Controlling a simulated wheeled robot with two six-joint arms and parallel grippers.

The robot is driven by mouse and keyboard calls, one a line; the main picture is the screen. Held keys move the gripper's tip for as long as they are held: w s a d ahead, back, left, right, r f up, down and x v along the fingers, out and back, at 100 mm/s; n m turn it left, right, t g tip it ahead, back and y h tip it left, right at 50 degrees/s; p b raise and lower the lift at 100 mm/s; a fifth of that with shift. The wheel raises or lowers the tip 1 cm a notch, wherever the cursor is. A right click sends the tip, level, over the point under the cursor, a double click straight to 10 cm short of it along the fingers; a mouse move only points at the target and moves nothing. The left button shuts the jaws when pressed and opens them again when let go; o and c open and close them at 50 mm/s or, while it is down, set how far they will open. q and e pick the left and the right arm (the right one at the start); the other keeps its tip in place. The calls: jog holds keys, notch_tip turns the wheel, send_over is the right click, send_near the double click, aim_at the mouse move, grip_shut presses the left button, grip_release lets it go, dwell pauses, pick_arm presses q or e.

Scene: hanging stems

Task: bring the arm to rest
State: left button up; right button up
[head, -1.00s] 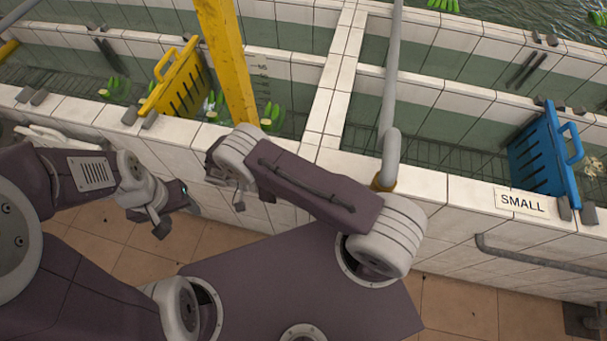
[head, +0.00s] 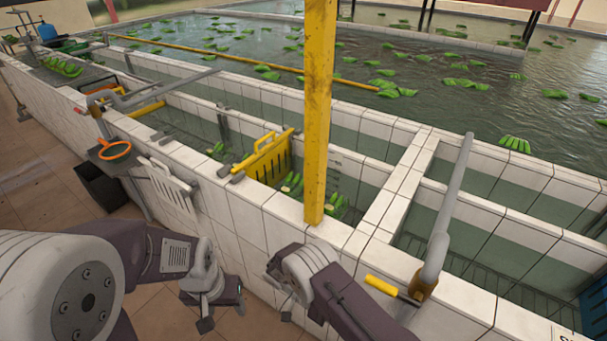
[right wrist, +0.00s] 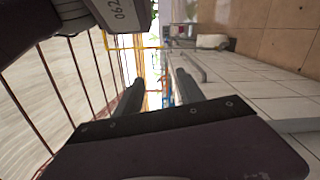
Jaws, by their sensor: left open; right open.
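My left arm comes in from the left in the head view, and its gripper (head: 222,312) hangs low in front of the tiled tank wall, jaws open and nothing seen between them. My right arm comes in from the bottom, and its gripper (head: 279,296) is close to the wall, mostly hidden behind its own wrist. In the right wrist view the two dark fingers of the right gripper (right wrist: 158,97) stand apart with nothing between them. Both grippers are apart from the bananas.
A yellow post (head: 319,120) rises just beyond my right wrist. A grey pipe (head: 444,215) and a yellow-handled tool (head: 382,286) are on the wall to its right. A yellow slotted gate (head: 268,158) and green bananas (head: 291,184) are in the channel. Tiled floor lies at left.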

jog(key=w+d+r+m+y, duration=0.3)
jog(key=w+r+y, duration=0.15)
jog(key=r, duration=0.35)
jog(key=s+d+r+t+y, duration=0.2)
jog(key=s+d+r+y, duration=0.2)
jog(key=y, duration=0.2)
pick_arm(q)
jog(key=shift+w, duration=0.4)
pick_arm(e)
notch_tip(320, 180, down, 7)
jog(key=w+a+n+t+y, duration=0.2)
jog(key=n+t+y, duration=0.2)
jog(key=n+t, duration=0.3)
jog(key=t, duration=0.2)
jog(key=shift+w+n+t, duration=0.35)
jog(key=shift+n+t, duration=0.05)
pick_arm(q)
jog(key=shift+s, duration=0.1)
pick_arm(e)
jog(key=shift+s, duration=0.1)
